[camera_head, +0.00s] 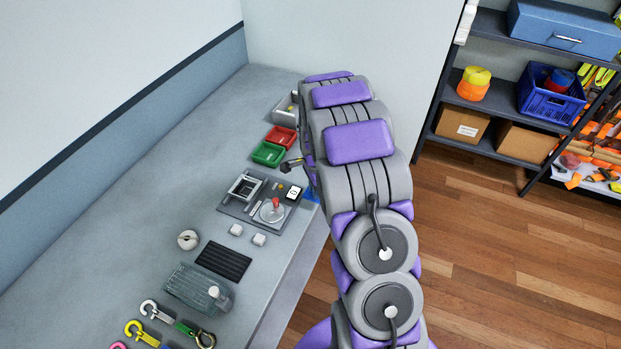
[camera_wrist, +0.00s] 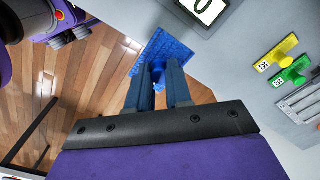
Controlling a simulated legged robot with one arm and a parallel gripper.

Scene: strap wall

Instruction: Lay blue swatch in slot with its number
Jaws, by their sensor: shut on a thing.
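The blue swatch (camera_wrist: 172,50) is held between the two fingers of my gripper (camera_wrist: 172,72), which is shut on it. Its flat face spreads beyond the fingertips, near the bench edge with floor behind it. A small blue patch of it (camera_head: 312,196) shows beside my arm in the head view, where my gripper is hidden. I see no number on the blue swatch. A white card with a dark figure (camera_wrist: 207,8) lies on a grey board; its figure is cut off.
A grey slotted part (camera_wrist: 302,104) sits at the wrist view's right edge. The grey board (camera_head: 237,208) holds a metal frame and a red-topped knob. Red (camera_head: 281,139) and green (camera_head: 268,154) trays stand behind it. The bench's left side is clear.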

